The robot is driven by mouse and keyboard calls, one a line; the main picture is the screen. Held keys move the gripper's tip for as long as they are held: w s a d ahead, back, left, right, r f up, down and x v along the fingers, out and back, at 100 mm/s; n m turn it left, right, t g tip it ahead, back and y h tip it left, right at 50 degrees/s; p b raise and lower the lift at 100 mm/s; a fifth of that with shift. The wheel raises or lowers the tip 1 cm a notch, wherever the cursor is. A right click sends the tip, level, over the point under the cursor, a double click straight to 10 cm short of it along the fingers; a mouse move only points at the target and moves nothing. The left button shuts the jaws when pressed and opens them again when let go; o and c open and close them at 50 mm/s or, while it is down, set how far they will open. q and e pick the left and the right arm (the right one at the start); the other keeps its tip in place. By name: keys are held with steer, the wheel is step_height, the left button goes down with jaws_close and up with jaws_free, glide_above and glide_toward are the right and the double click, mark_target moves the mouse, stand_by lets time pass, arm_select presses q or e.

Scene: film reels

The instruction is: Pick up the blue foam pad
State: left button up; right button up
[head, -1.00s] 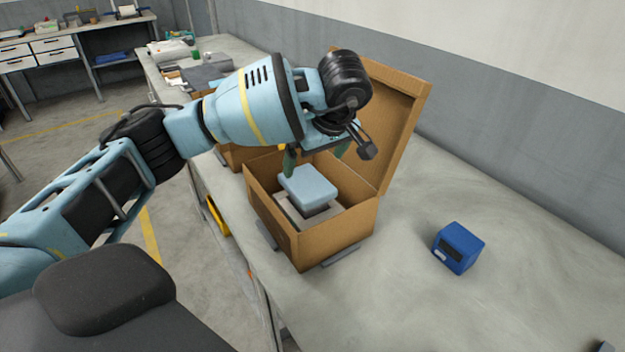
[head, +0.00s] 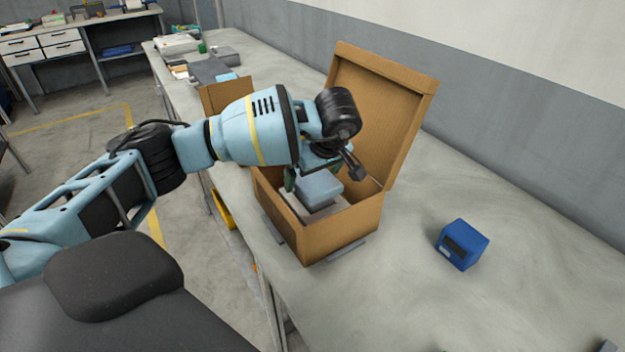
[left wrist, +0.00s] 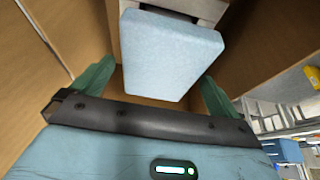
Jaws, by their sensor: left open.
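The blue foam pad (head: 318,186) is a light blue block with rounded edges. It lies on top of a grey item (head: 328,209) inside an open cardboard box (head: 342,231). My left gripper (head: 314,180) is at the box, its green fingers lowered beside the pad and partly hidden by the wrist. In the left wrist view the pad (left wrist: 168,56) lies ahead, between the lines of the two open green fingers (left wrist: 153,84), with a gap on each side. The fingers do not hold it. My right gripper is not in view.
The box's raised lid (head: 385,115) stands at its back right. A blue device (head: 462,244) sits on the table to the right, with free table around it. Another cardboard box (head: 226,95) stands behind my left arm.

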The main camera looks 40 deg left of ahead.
mark_target(314, 178)
arm_select(q)
steer(key=shift+c, duration=0.3)
steer(key=c, duration=0.9)
step_height(314, 178, up, 10)
steer(key=shift+f, duration=0.1)
